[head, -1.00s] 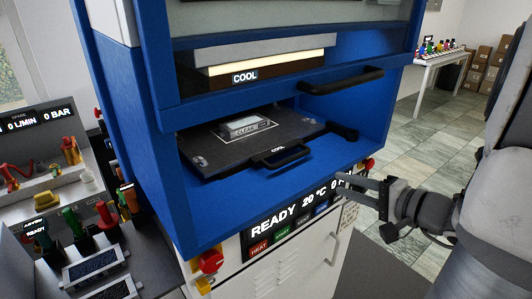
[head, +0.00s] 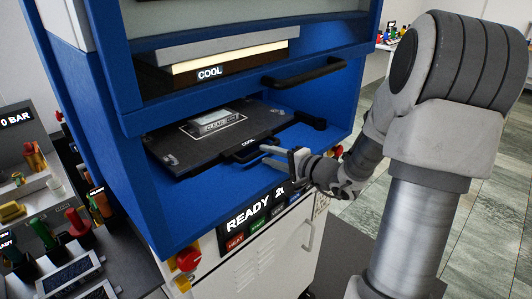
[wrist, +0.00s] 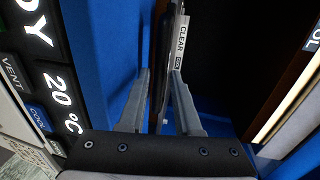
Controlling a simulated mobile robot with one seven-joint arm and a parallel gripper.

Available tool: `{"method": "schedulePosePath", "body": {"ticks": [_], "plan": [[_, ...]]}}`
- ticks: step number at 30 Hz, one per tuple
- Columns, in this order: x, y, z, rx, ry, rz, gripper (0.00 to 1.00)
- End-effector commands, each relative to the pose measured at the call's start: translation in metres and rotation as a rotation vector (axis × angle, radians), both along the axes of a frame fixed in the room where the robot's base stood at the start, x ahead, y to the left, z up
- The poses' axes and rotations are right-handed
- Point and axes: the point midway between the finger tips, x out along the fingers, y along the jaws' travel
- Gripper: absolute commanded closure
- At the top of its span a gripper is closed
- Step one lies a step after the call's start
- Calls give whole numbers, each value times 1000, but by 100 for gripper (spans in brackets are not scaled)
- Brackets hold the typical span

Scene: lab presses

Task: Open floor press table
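The floor press table (head: 180,158) is a dark flat plate inside the lower bay of the blue press (head: 85,120). A black bar handle (head: 240,156) sits on its front edge by a COOL label. My gripper (head: 266,155) is in front of the table, close to the right end of the handle. In the wrist view its two grey fingers (wrist: 161,75) stand apart, and the table seen edge-on lies in line with the gap between them. I cannot tell whether the fingers touch the handle.
Below is a READY panel (head: 247,217) with a red knob (head: 188,259). A cluttered bench (head: 50,245) stands at left. Floor is free at right.

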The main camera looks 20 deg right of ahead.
Motion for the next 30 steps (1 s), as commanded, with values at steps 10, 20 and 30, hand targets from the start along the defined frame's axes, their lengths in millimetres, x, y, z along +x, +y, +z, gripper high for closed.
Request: {"method": "schedulePosePath", "body": {"ticks": [10, 20, 30], "plan": [[14, 6, -3, 0, 0, 0, 68], [14, 6, -3, 0, 0, -1, 100], [14, 5, -3, 0, 0, -1, 100]]}}
